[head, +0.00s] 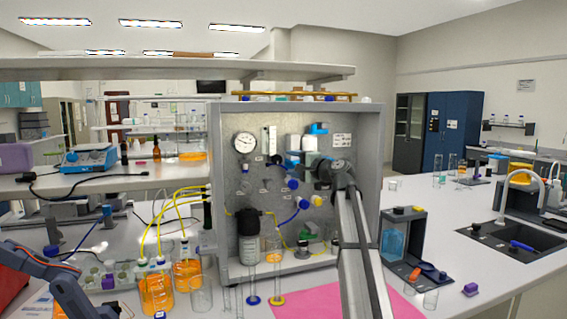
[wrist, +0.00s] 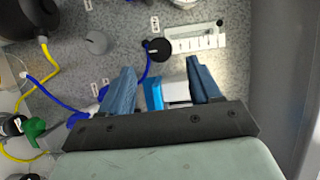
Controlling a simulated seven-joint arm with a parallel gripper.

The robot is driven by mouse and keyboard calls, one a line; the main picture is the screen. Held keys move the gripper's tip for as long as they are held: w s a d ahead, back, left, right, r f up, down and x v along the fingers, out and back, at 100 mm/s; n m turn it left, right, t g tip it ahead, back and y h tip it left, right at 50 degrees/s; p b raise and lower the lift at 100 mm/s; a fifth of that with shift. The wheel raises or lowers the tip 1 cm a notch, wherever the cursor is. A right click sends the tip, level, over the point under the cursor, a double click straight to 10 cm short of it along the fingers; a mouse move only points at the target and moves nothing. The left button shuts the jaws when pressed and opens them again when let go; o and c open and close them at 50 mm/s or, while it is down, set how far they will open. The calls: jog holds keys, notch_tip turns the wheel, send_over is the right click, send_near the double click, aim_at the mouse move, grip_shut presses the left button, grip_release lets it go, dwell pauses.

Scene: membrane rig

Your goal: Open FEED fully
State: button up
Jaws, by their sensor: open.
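A grey upright panel (head: 345,180) carries several knobs, a gauge and tubing; its labels are too small to read, so I cannot tell which control is FEED. My gripper (wrist: 158,75) is open in the wrist view, its two blue fingers apart and pointing at the panel. A blue-and-white part (wrist: 168,92) shows between the fingers, partly hidden by my gripper; I cannot tell whether they touch it. A black knob (wrist: 160,49) and a grey knob (wrist: 97,42) lie beyond the fingertips. In the head view my arm hides part of the panel.
A white scaled flowmeter (wrist: 200,38) is beside the black knob. A round gauge (head: 245,142) and a black-topped filter housing (head: 248,222) are on the panel. Blue and yellow tubes run across it. Orange-filled bottles (head: 157,292) and a pink mat (head: 315,305) are in front.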

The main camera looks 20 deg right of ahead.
jog(key=shift+v, duration=2.25)
